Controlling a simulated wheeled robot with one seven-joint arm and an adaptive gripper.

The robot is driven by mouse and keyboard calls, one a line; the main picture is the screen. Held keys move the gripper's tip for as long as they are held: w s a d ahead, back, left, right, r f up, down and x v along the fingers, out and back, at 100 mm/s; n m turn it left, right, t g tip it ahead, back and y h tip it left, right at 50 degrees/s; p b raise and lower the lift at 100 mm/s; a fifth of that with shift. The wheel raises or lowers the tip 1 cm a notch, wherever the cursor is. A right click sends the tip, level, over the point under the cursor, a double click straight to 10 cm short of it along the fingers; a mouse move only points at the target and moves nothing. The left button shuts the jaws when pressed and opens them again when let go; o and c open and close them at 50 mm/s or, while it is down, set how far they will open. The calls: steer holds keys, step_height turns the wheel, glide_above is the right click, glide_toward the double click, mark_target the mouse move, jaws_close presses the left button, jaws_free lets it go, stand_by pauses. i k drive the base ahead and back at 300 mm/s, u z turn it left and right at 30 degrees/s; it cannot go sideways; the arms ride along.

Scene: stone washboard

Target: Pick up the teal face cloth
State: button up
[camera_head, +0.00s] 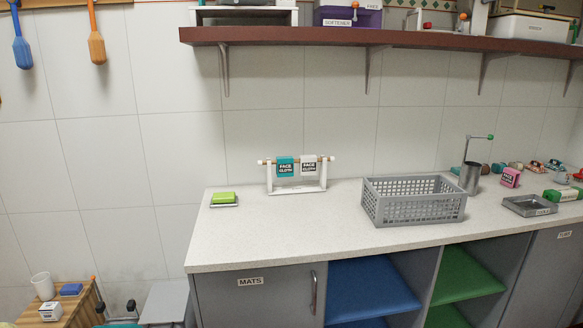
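The teal face cloth (285,167) hangs over the wooden bar of a small white rack (297,188) on the counter. It carries a white label reading "FACE CLOTH". A white cloth (309,164) with a dark label hangs beside it on the same bar, to its right, with a small gap between them. The rack stands upright near the back wall. My gripper is not in view.
The pale counter (300,222) is clear in front of the rack. A green sponge-like block (224,198) lies left, a grey basket (413,201) stands right. A brown shelf (330,37) runs above. A wooden stand (75,307) and a grey panel (165,302) are lower left.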

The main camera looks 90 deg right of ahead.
mark_target(285, 165)
steer(key=k, duration=0.1)
steer(key=z, duration=1.05)
